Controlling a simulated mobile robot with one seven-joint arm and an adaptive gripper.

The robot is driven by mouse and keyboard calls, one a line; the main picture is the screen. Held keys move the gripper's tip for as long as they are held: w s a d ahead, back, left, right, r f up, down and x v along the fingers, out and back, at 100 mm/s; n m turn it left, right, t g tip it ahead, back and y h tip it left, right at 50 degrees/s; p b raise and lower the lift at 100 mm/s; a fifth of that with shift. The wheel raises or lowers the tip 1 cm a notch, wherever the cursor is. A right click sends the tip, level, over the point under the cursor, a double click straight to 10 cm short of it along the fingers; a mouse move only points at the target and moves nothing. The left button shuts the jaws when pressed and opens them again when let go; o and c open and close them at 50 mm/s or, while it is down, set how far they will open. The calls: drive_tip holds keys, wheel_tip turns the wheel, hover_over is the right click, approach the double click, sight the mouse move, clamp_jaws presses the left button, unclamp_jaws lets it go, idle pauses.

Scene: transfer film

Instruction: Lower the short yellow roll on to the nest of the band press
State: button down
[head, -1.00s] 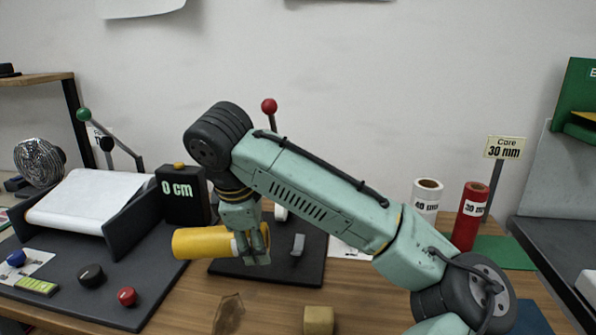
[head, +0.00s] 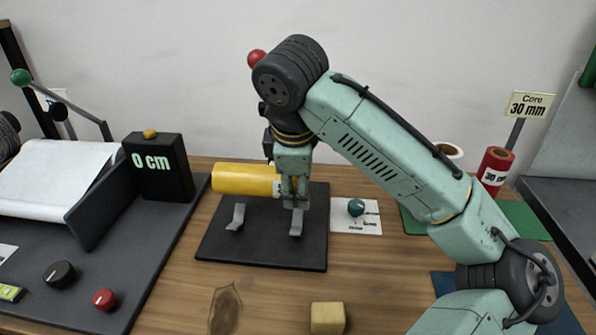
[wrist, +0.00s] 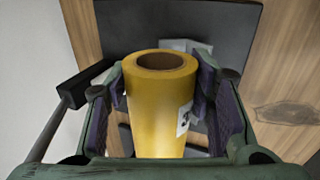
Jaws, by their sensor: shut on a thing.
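The short yellow roll (head: 240,179) lies level in the head view, with a small label near its right end. My gripper (head: 291,202) is shut on that right end. In the wrist view the roll (wrist: 160,115) sits between both finger pads, its hollow core facing the camera. The band press has a black base plate (head: 262,254) with two grey upright brackets, a left one (head: 236,217) and a right one (head: 296,224), which appear to be the nest. The roll appears above and behind the brackets, its left end reaching past the left one. The exact gap is unclear.
A dark "0 cm" block (head: 159,167) and a white film roll (head: 45,180) stand left. A red-knobbed lever (head: 256,59) rises behind my arm. A teal knob (head: 356,207) on a white card, a red roll (head: 494,171) and a wooden block (head: 327,317) are nearby.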

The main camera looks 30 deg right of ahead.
sight(299, 222)
drive_tip(key=shift+f+b, duration=1.85)
drive_tip(key=shift+f, duration=1.3)
drive_tip(key=shift+s+a+f+b, duration=0.1)
drive_tip(key=shift+s+f+b, duration=0.1)
drive_tip(key=shift+f+b, duration=0.4)
drive_tip(key=shift+f, duration=0.2)
drive_tip(key=c, duration=1.2)
unclamp_jaws()
drive_tip(key=o, duration=0.4)
drive_tip(key=shift+w+f, duration=0.15)
drive_tip(key=shift+o, duration=1)
drive_tip(key=shift+r, duration=0.25)
